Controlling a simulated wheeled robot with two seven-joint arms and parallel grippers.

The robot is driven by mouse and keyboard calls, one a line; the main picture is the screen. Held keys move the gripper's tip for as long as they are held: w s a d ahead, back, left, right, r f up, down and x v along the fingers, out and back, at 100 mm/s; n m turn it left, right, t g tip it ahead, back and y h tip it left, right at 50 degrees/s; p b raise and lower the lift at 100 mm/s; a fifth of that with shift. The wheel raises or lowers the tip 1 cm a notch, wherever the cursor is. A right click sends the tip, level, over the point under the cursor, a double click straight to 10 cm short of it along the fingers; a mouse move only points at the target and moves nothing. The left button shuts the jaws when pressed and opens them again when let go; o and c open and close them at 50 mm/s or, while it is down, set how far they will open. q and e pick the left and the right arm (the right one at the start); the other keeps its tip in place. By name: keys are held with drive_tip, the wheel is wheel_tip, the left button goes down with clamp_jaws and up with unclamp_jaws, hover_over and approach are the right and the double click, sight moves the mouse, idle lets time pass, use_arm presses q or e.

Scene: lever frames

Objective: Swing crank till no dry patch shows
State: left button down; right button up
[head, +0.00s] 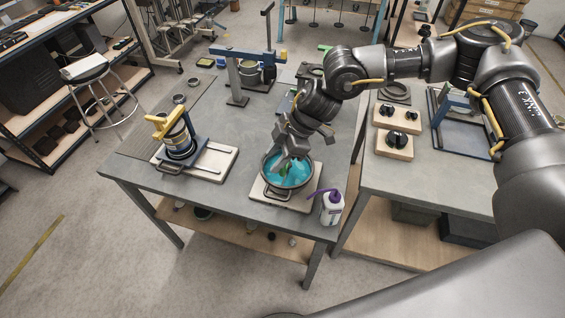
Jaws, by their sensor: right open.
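A round dark-rimmed pan (266,181) holds bright teal liquid or coating, with a small green patch inside. It sits on a pale square board (293,203) near the front of the grey table. My right gripper (283,161) reaches down over the pan's back left part and is open. It hides part of the pan's inside, and I cannot tell whether it touches anything there. A dark handle shows at the pan's front left. No crank can be made out clearly at the pan. My left gripper is not in view.
A white bottle with a purple spout (332,208) stands right of the pan. A yellow-topped device (177,137) stands on a board to the left. A blue clamp frame (236,75) is behind. Black knobs on wooden blocks (393,146) sit on the right table.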

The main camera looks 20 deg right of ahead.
drive_tip(key=w+d+r+m+h, duration=0.2)
drive_tip(key=d+r, duration=0.1)
drive_tip(key=d, duration=0.4)
drive_tip(key=p+x, duration=0.1)
drive_tip(key=x, duration=0.2)
drive_tip(key=p+x, duration=0.1)
drive_tip(key=x, duration=0.2)
drive_tip(key=a+p+x, duration=0.1)
drive_tip(key=p+x, duration=0.1)
drive_tip(key=x, duration=0.2)
drive_tip(key=shift+s+r, duration=0.1)
drive_tip(key=shift+r, duration=0.05)
drive_tip(key=shift+a+f+y, duration=0.15)
drive_tip(key=shift+f+y, duration=0.15)
drive_tip(key=shift+f, duration=0.25)
clamp_jaws()
